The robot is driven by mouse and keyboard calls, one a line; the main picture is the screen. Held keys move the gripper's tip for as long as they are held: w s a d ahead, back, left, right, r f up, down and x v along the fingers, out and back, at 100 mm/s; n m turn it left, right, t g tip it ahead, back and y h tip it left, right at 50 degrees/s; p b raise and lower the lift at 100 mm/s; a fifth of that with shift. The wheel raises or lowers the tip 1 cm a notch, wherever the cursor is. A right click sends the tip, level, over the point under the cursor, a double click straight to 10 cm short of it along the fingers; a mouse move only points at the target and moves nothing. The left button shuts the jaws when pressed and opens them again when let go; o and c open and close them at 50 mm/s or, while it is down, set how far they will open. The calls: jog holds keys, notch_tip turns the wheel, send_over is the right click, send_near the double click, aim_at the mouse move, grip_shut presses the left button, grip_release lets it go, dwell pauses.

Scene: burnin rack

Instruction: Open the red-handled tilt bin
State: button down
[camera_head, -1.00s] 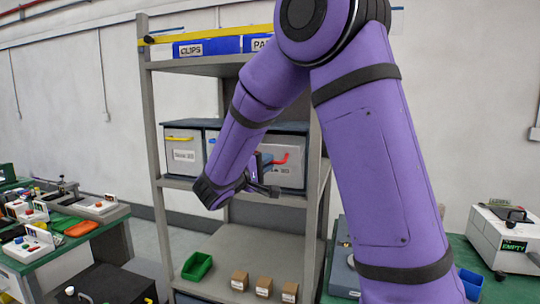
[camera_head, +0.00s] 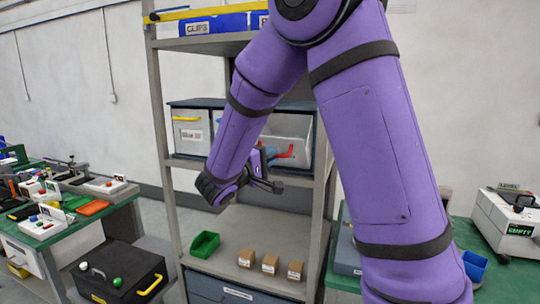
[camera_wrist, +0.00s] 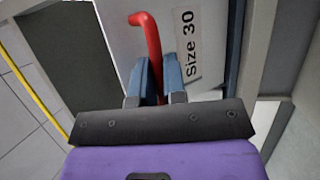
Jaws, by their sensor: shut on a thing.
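The red-handled bin (camera_head: 296,128) sits at the right of the middle shelf. Its pale front leans outward at the top, so it is tilted partly open. Its red handle (camera_head: 284,154) crosses the front. In the wrist view the red handle (camera_wrist: 152,40) runs between the blue fingers of my gripper (camera_wrist: 153,78), which is shut on it. A "Size 30" label (camera_wrist: 190,45) shows on the bin front. In the head view my gripper (camera_head: 268,160) is at the handle, partly hidden by my arm.
A yellow-handled bin (camera_head: 188,132) stands at the left of the same shelf; my arm hides most of the bin between. The rack's right post (camera_head: 322,200) is close beside the red-handled bin. A green tray (camera_head: 205,243) and small brown boxes (camera_head: 270,263) are below.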

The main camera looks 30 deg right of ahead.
jog(key=c, duration=1.2)
grip_release()
jog(key=shift+d+f, duration=0.1)
jog(key=shift+d, duration=0.1)
jog(key=shift+a, duration=0.1)
jog(key=v, duration=1)
jog(key=shift+a, duration=0.35)
jog(key=shift+s, duration=0.1)
jog(key=s+d+r+m+g+y, duration=0.2)
jog(key=s+d+g+y, duration=0.5)
jog(key=s, duration=0.7)
jog(key=s+a+r+t+y, duration=0.1)
jog(key=s+a+t+y, duration=0.1)
jog(key=s+y, duration=0.3)
jog(key=s+a+r+t+y, duration=0.1)
jog(key=s+a+t+y, duration=0.1)
jog(key=s+t+y, duration=0.3)
jog(key=shift+s+a+y, duration=0.35)
jog(key=shift+s+y, duration=0.35)
jog(key=shift+y, duration=0.5)
